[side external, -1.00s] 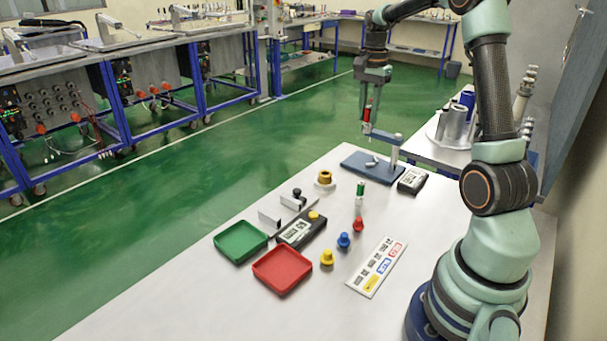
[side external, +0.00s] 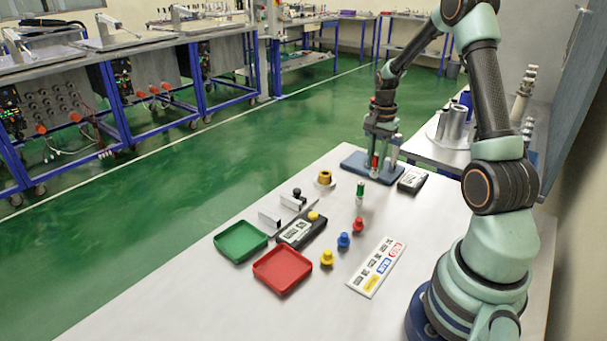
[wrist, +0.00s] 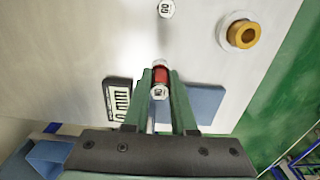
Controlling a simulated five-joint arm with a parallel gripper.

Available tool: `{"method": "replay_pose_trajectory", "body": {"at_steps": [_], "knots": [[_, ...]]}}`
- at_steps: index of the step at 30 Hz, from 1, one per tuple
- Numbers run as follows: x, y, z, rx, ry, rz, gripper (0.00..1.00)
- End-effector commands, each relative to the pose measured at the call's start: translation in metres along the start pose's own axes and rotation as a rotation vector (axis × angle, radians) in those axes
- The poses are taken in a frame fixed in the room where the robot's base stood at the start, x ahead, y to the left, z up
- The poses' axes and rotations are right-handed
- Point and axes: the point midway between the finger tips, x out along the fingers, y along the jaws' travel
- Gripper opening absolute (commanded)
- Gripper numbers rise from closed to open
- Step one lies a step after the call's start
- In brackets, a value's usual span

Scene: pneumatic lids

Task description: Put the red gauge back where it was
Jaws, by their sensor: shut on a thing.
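The red gauge (side external: 375,161) is a slim red cylinder with a pale marked end, which shows in the wrist view (wrist: 160,75). My gripper (side external: 377,158) is shut on it, with one finger on each side. It holds the gauge upright, low over the blue stand base (side external: 354,161). The base also shows beside the fingers in the wrist view (wrist: 206,104). I cannot tell whether the gauge's lower end touches the base. The fingers hide part of the stand. A green gauge (side external: 360,189) stands upright on the table nearer the camera.
A black digital meter (side external: 412,180) lies right of the base. A brass ring (side external: 325,177) sits to the left. Red, blue and yellow knobs (side external: 344,240), a label card (side external: 377,266), a green tray (side external: 240,240) and a red tray (side external: 282,270) are nearer the camera.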

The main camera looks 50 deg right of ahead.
Motion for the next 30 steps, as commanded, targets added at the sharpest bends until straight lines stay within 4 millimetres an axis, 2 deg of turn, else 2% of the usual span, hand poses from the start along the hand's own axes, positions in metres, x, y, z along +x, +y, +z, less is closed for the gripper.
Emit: {"method": "replay_pose_trajectory", "body": {"at_steps": [5, 12, 26, 27, 28, 30], "knots": [[0.014, 0.0, 0.0, 0.0, -0.001, 0.001, 0.0], [0.045, 0.0, 0.0, 0.0, -0.001, 0.001, 0.0], [0.051, 0.0, 0.0, 0.0, 0.001, -0.001, 0.0], [0.051, 0.0, 0.0, 0.0, 0.001, -0.001, 0.4], [0.051, 0.0, 0.0, 0.0, 0.001, -0.001, 0.51], [0.051, 0.0, 0.0, 0.0, 0.001, -0.001, 0.55]]}}
